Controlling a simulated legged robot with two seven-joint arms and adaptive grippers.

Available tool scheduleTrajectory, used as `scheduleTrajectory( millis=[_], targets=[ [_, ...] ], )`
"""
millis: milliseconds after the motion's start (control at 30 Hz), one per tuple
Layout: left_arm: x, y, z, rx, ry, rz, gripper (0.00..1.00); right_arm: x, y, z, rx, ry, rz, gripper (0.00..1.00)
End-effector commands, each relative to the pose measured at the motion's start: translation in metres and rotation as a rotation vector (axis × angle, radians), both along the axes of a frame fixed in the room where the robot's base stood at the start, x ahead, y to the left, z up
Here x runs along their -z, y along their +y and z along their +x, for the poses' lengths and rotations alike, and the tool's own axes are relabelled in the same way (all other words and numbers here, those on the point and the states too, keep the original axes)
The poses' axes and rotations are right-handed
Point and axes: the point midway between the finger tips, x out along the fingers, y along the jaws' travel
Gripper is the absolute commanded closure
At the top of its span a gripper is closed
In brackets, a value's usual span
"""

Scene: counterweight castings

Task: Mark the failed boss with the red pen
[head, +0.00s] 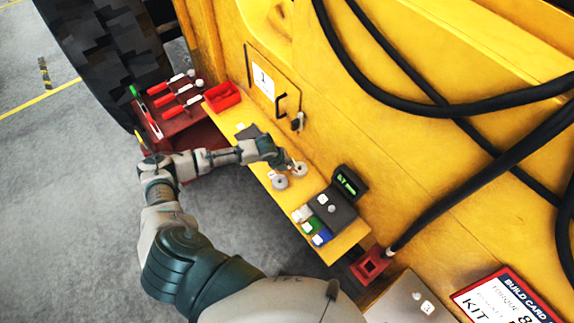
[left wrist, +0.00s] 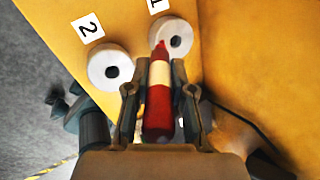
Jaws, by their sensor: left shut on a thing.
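My left gripper (left wrist: 160,100) is shut on the red pen (left wrist: 158,112), which has a pale band and a red tip pointing away from the wrist. In the left wrist view the pen's tip overlaps the left part of the pale ring-shaped boss beside label 1 (left wrist: 177,38); I cannot tell whether it touches. A second such boss (left wrist: 103,72) lies beside label 2, left of the gripper. In the head view the left gripper (head: 288,163) is over the yellow shelf, close to the boss (head: 300,170) and the other boss (head: 279,182). My right gripper is out of view.
The yellow shelf (head: 258,171) also carries a red tray (head: 216,101), a grey block (head: 338,212) and small white, green and blue blocks (head: 313,226). A display (head: 348,182) stands behind. A red table (head: 176,122) with red-handled tools is at the left. Black hoses (head: 440,107) hang at the right.

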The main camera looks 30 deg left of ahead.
Motion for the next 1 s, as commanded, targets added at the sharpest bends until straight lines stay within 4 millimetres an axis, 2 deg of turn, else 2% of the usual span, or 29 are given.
scheduleTrajectory(
  millis=[233,567,733,1000],
  targets=[
    [0.001,-0.004,0.0,0.001,0.005,0.008,1.0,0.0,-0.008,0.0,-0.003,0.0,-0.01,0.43],
    [0.003,0.006,0.0,0.001,0.005,0.0,1.0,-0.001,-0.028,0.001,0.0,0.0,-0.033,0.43],
    [0.004,0.009,0.0,0.0,0.004,-0.002,1.0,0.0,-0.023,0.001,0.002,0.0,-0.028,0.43],
    [0.003,0.006,0.001,0.0,0.005,0.005,1.0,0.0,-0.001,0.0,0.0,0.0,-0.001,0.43]
  ],
)
